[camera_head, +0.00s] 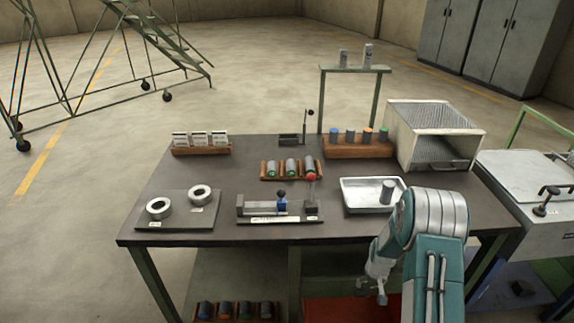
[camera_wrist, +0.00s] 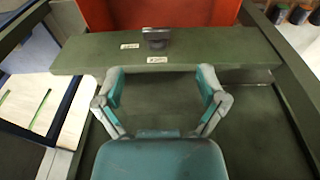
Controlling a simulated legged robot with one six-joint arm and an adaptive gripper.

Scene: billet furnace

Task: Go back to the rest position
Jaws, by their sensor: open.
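My gripper (camera_head: 371,287) hangs low in front of the table's front edge, at the right of centre. It also shows in the wrist view (camera_wrist: 162,82), with its two teal and grey fingers spread apart and nothing between them. The wrist view looks onto a dark green bar (camera_wrist: 215,50) that carries two small labels and a small dark metal piece (camera_wrist: 155,35). That piece lies beyond the fingertips, apart from them. Part of the table is hidden behind my arm in the head view.
The dark table (camera_head: 235,170) holds a steel tray (camera_head: 352,191) with a grey cylinder, a plate with two rings, racks of cylinders and a mesh-topped box (camera_head: 432,118). A red surface (camera_head: 335,309) lies below. A white-topped cabinet (camera_head: 530,180) stands right.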

